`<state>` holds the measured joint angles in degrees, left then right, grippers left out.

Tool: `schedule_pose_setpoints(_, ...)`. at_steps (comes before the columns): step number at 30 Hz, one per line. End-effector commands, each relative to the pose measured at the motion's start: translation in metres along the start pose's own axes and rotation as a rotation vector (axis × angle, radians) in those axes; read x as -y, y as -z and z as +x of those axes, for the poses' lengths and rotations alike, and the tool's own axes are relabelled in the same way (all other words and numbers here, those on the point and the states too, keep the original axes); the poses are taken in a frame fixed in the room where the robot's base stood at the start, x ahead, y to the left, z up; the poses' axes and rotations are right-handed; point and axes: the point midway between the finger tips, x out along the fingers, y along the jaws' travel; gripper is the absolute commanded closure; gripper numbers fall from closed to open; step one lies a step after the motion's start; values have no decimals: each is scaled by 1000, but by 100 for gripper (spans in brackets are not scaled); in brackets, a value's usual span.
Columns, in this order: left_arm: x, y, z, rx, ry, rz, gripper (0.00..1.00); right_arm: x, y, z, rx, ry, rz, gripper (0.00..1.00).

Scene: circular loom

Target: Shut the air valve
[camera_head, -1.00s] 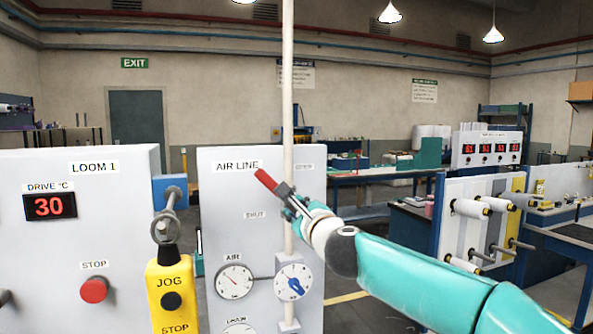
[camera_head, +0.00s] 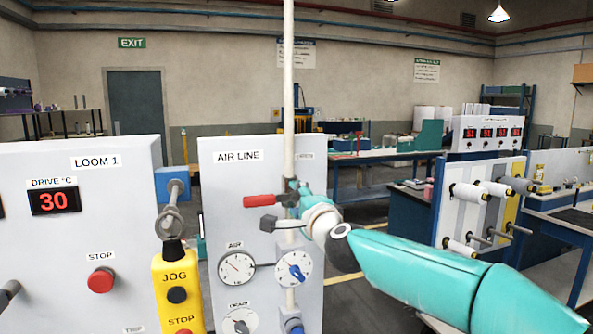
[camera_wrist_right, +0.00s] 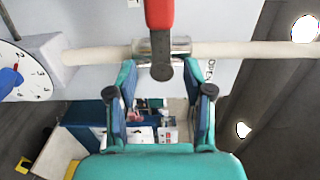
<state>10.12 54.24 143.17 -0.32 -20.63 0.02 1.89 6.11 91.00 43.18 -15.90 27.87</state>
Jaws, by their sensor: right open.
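The air valve's red lever (camera_head: 262,200) lies level, pointing left, square to the upright pale pipe (camera_head: 288,90) in front of the AIR LINE panel (camera_head: 225,185). In the right wrist view the red lever (camera_wrist_right: 160,12) stands square to the pipe (camera_wrist_right: 245,50), its grey hub end between my fingertips. My right gripper (camera_head: 280,211) is at the valve, its open fingers (camera_wrist_right: 160,72) on either side of the hub end, with gaps visible. I cannot tell whether a finger touches the lever. The gripper hides part of the valve body. My left gripper is out of view.
Below the valve are an AIR gauge (camera_head: 237,267) and a dial with a blue pointer (camera_head: 294,267). A yellow JOG pendant (camera_head: 178,300) hangs left of the panel, beside the LOOM 1 cabinet (camera_head: 110,220). A bobbin rack (camera_head: 480,195) stands to the right.

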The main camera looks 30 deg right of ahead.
Motion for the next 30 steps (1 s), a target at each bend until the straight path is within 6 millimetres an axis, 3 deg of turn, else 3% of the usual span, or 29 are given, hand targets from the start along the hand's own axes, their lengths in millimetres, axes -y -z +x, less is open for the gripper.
schedule_pose_setpoints(15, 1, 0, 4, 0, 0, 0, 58, 1, 0, -65, 0, 2, 2, 49)
schedule_pose_setpoints(30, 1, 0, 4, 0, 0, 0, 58, 0, 0, -67, -1, 1, 2, 49)
